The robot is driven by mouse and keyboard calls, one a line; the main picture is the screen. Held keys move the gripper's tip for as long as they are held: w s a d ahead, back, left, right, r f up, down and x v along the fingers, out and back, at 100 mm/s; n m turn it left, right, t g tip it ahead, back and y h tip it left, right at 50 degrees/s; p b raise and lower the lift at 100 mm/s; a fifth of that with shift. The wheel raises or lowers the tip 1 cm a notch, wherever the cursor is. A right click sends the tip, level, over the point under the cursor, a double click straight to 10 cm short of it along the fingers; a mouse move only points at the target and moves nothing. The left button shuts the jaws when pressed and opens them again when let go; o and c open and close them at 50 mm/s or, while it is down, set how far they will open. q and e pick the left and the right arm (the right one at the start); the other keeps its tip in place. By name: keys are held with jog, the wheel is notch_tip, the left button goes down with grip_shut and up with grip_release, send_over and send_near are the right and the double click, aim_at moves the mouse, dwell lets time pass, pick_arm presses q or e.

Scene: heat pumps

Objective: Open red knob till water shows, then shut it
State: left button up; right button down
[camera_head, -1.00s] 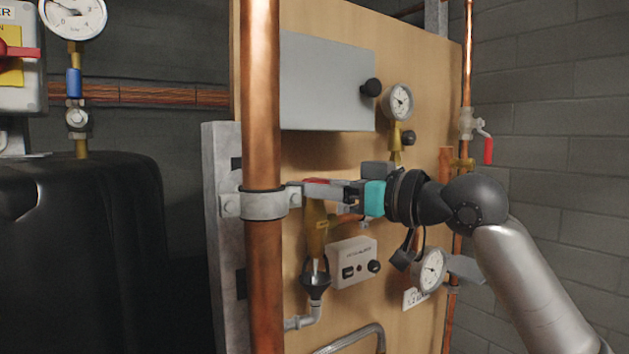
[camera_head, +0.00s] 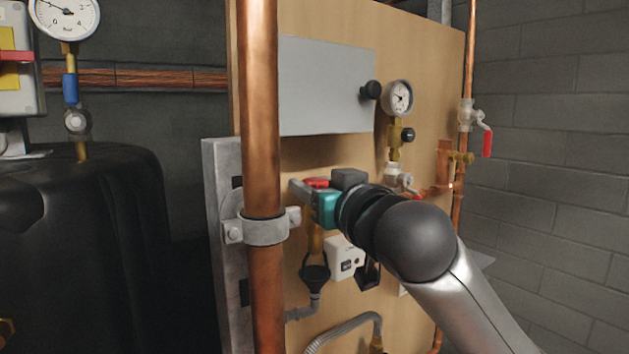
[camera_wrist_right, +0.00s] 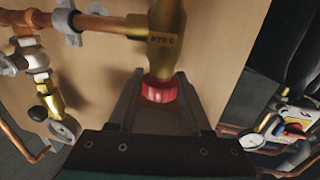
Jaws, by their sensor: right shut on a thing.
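The red knob (camera_head: 317,183) sits on top of a brass valve (camera_head: 315,240) on the wooden board. It also shows in the right wrist view (camera_wrist_right: 160,90), at the end of the brass body (camera_wrist_right: 163,40). My right gripper (camera_head: 306,188) is shut on the red knob, with one finger on each side of it in the wrist view. A black funnel (camera_head: 314,277) is below the valve's outlet. I cannot make out any water between them. My left gripper is not in view.
A thick copper pipe (camera_head: 260,110) with a clamp stands just left of my right gripper. A grey panel (camera_head: 325,85) and a gauge (camera_head: 398,97) are above. A white control box (camera_head: 342,258) is below. A black tank (camera_head: 85,240) fills the left.

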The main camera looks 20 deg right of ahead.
jog(key=shift+f, duration=0.1)
dwell(0.4)
jog(key=c, duration=0.6)
grip_release()
jog(key=s+d+b, duration=0.2)
jog(key=s+b, duration=1.1)
jog(key=s, duration=0.2)
jog(key=shift+b, duration=0.3)
